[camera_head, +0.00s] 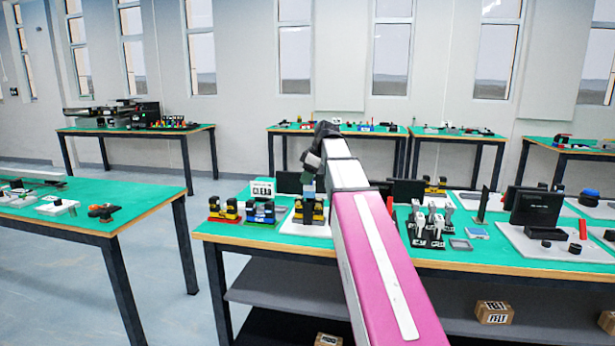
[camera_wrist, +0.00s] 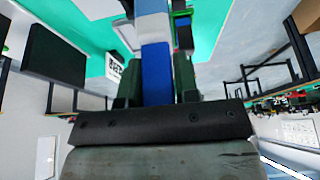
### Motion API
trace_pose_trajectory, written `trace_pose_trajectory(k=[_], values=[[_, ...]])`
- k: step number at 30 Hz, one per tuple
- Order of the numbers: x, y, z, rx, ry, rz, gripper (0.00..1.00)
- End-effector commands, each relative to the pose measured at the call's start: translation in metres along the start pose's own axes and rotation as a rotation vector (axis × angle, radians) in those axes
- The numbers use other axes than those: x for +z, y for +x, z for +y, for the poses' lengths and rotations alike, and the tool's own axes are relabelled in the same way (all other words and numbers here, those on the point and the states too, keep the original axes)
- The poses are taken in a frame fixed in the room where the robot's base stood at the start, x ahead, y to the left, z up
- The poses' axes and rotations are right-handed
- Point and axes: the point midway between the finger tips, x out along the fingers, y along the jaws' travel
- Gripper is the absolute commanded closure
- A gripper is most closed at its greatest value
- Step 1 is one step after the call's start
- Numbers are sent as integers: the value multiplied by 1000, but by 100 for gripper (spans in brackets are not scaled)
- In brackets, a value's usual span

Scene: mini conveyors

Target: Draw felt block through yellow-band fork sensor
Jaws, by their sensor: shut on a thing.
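My gripper (camera_head: 310,178) is above the third fork sensor from the left on the green table, pointing down. In the wrist view my gripper (camera_wrist: 157,80) is shut on a blue block (camera_wrist: 156,70), taken to be the felt block, with a paler part beyond it. The yellow-band fork sensor (camera_head: 309,214) appears to be this third one, yellow and black on a white base. The block's lower end is close to the sensor's top. I cannot tell whether it is inside the slot.
A red-band fork sensor (camera_head: 223,210) and a blue-band one (camera_head: 260,212) stand to the left. A white sign (camera_head: 262,189) is behind them. Dark screens and small white devices (camera_head: 428,227) stand to the right. My arm hides part of the table's middle.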

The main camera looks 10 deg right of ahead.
Motion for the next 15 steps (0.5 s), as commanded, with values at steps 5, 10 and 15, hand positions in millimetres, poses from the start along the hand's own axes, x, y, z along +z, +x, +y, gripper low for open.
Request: trace_pose_trajectory(k=[5,10,15], values=[[2,6,0,1,0,0,90],[5,11,0,1,0,0,90],[7,16,0,1,0,0,90]])
